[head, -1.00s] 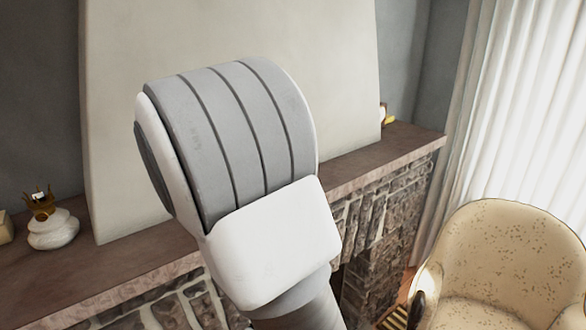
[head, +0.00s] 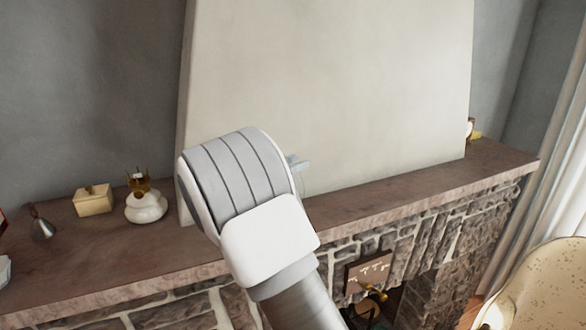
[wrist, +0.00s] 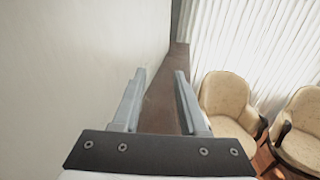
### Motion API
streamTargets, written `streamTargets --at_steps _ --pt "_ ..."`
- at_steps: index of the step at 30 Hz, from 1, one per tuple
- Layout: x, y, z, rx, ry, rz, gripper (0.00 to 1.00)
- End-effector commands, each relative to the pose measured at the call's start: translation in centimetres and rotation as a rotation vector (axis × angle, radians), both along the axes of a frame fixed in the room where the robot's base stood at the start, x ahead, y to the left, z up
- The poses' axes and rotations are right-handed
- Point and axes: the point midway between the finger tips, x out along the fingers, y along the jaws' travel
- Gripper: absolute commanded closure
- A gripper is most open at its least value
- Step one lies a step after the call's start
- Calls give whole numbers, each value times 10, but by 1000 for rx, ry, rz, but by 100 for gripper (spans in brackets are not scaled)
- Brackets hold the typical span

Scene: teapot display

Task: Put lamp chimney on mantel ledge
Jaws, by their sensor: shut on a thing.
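The mantel ledge (head: 405,190) is a long reddish-brown shelf above a stone fireplace. It runs beneath my gripper in the wrist view (wrist: 160,112). My gripper (wrist: 161,76) shows two grey fingers with a gap between them, over the ledge and beside the pale wall. In the head view my arm hides most of the gripper; only a bluish finger part (head: 300,163) shows. The lamp chimney appears to be clear glass held in the fingers. Only a faint outline shows below that finger part, and I cannot make out its full shape or whether it touches the ledge.
On the left of the ledge stand a white round pot with a brass crown-like top (head: 146,207), a cream box (head: 93,200) and a grey metal cone (head: 42,228). A small yellowish object (head: 473,130) sits at the far right. The ledge's right middle is clear. Armchairs (wrist: 226,98) stand right.

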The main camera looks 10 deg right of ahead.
Motion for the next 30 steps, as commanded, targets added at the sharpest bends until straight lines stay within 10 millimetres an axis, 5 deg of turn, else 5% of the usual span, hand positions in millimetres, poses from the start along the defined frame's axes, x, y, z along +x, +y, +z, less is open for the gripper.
streamTargets --at_steps 5,15,16,20,30 --pt "0 -1 -18 -2 1 0 100" --pt "0 0 -21 -1 1 0 100" --pt "0 0 -21 0 0 0 54" --pt "0 0 -21 0 0 0 30" --pt "0 0 -18 0 0 0 27"
